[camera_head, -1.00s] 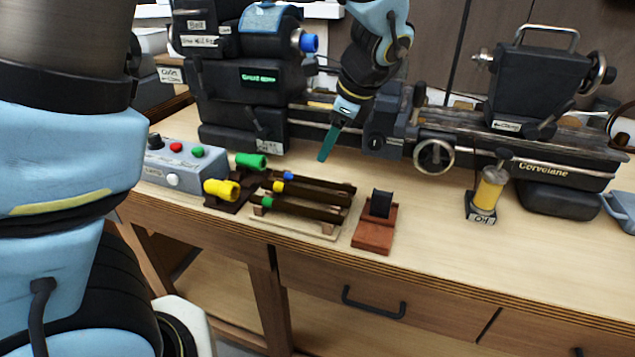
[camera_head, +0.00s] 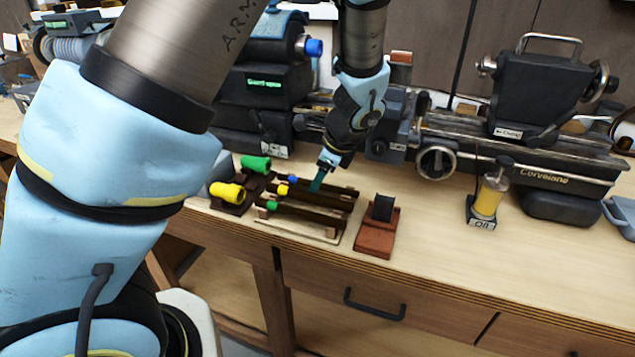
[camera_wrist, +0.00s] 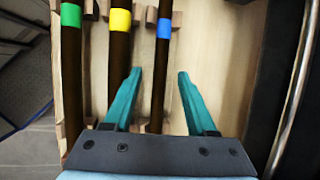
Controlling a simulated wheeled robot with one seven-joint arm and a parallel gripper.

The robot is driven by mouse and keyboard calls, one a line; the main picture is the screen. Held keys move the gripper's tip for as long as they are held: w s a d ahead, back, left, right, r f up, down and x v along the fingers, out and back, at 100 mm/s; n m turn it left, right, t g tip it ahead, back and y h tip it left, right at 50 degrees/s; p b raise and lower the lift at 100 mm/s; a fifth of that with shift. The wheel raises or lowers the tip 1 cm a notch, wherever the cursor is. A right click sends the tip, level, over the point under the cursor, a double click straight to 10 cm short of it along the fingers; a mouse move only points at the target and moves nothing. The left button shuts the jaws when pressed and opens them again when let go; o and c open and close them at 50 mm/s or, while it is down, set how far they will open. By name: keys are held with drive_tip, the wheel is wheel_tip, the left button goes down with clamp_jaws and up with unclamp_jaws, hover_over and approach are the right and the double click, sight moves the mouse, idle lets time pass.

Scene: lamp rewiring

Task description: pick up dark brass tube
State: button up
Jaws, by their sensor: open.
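Three dark brown tubes lie side by side on a wooden rack (camera_head: 331,240) in the head view. They carry a green band (camera_head: 271,205), a yellow band (camera_head: 281,189) and a blue band (camera_head: 292,178). The wrist view shows the green-banded tube (camera_wrist: 71,75), yellow-banded tube (camera_wrist: 119,60) and blue-banded tube (camera_wrist: 160,70) from above. My gripper (camera_wrist: 159,76) is open, its teal fingers either side of the blue-banded tube, nearer on the left. In the head view my gripper (camera_head: 317,186) is at the rack's far side. Contact cannot be told.
A green cylinder (camera_head: 256,163) and a yellow one (camera_head: 227,192) sit on a dark holder left of the rack. A black spool on a red-brown stand (camera_head: 376,236) is on the right. A lathe (camera_head: 480,150) stands behind. The front bench strip is clear.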

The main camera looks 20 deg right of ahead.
drive_tip(key=shift+f, duration=0.1)
drive_tip(key=shift+c, duration=0.2)
clamp_jaws()
idle(0.4)
